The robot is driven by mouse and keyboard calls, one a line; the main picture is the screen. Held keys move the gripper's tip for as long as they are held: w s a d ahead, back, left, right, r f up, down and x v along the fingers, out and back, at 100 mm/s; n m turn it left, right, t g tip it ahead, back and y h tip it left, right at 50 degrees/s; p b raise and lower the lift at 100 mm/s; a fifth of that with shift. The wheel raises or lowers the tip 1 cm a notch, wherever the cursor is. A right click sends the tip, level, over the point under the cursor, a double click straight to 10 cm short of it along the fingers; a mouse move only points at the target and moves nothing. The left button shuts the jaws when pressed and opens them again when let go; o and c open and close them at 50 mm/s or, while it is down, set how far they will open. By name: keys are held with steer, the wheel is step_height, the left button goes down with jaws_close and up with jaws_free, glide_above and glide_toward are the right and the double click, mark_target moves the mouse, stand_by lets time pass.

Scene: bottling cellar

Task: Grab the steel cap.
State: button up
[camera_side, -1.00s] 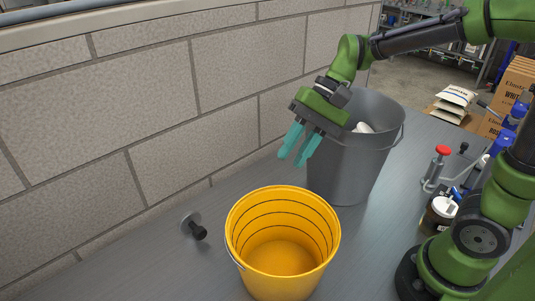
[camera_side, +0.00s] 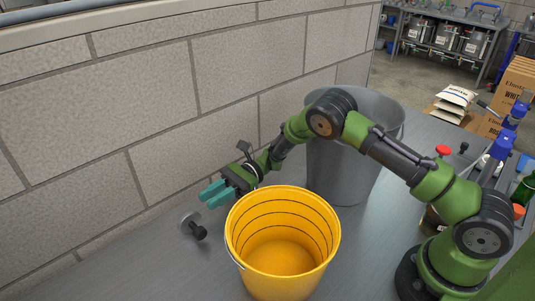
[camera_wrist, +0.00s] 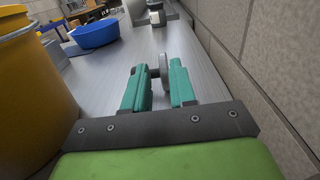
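The steel cap (camera_side: 189,219), a grey disc with a black knob, stands on edge on the grey bench, left of the yellow bucket. Its knob points toward the lower right in the side view. My gripper (camera_side: 207,197) is open and empty, just above and beside the cap, fingers pointing left. In the wrist view, the cap's disc (camera_wrist: 164,69) shows in the gap between the fingertips of my gripper (camera_wrist: 159,72). It seems to lie just beyond the tips. The left finger partly overlaps the view of the knob, and contact cannot be told.
The yellow bucket (camera_side: 238,232) stands close to my gripper and also fills the left of the wrist view (camera_wrist: 25,90). A tall grey bin (camera_side: 345,175) stands behind my arm. A block wall (camera_side: 130,110) borders the bench. A blue bowl (camera_wrist: 95,34) stands farther off.

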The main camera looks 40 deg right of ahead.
mark_target(192, 211)
steer(key=shift+w+a+f, duration=0.1)
steer(key=shift+f, duration=0.2)
steer(key=shift+a, duration=0.35)
steer(key=a, duration=0.6)
steer(key=shift+a, duration=0.3)
jaws_close()
